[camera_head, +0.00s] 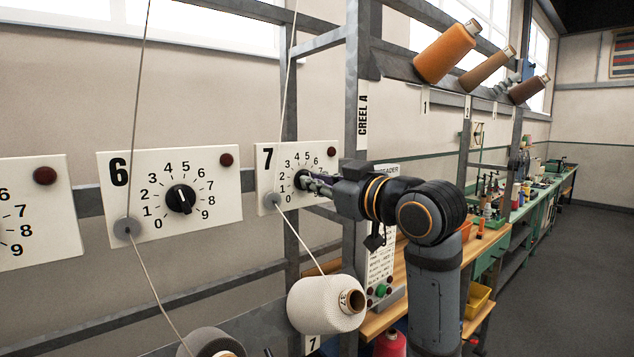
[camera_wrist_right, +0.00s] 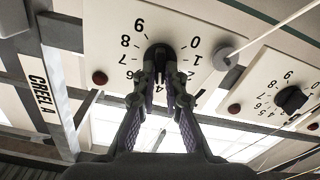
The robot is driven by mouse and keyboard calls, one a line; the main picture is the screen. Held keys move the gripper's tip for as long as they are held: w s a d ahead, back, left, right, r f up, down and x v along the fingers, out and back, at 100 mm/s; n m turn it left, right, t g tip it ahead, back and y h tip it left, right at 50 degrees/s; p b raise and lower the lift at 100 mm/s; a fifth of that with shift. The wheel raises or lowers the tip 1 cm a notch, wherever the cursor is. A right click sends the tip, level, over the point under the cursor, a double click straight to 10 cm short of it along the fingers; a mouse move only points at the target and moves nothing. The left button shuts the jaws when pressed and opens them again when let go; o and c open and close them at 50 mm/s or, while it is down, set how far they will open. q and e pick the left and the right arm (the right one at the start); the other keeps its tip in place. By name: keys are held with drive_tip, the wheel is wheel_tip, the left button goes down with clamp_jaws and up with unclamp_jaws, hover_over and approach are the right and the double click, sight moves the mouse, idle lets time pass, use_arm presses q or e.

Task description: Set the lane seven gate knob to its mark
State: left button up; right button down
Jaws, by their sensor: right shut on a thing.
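The lane seven plate (camera_head: 264,158) is a white panel with a black 7, a numbered dial and a dark red button. Its black gate knob (camera_wrist_right: 157,53) sits at the dial's centre, between my right fingertips. In the head view my right gripper (camera_head: 308,183) reaches in from the right and covers most of that knob. In the wrist view, where the dial appears upside down, my right gripper (camera_wrist_right: 158,78) has a fingertip on either side of the knob and is closed on it. The knob's pointer and any set mark are hidden or too small to read. My left gripper is out of view.
The lane six plate (camera_head: 140,200) with its own knob (camera_head: 181,199) is to the left. A yarn (camera_head: 289,110) passes through a grey eyelet (camera_head: 271,200) beside the lane seven dial. A white yarn cone (camera_head: 318,304) sits below. A steel creel post (camera_head: 357,70) stands close to my right wrist.

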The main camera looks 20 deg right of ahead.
drive_tip(key=shift+n, duration=0.3)
drive_tip(key=n+p, duration=0.2)
drive_tip(key=n, duration=0.5)
drive_tip(key=n+p, duration=0.1)
drive_tip(key=n, duration=0.7)
drive_tip(key=n+p, duration=0.2)
drive_tip(key=n, duration=0.6)
drive_tip(key=shift+f+p, duration=0.3)
drive_tip(key=shift+f, duration=0.05)
drive_tip(key=shift+n, duration=0.3)
drive_tip(key=c, duration=1.4)
unclamp_jaws()
drive_tip(key=shift+a, duration=0.1)
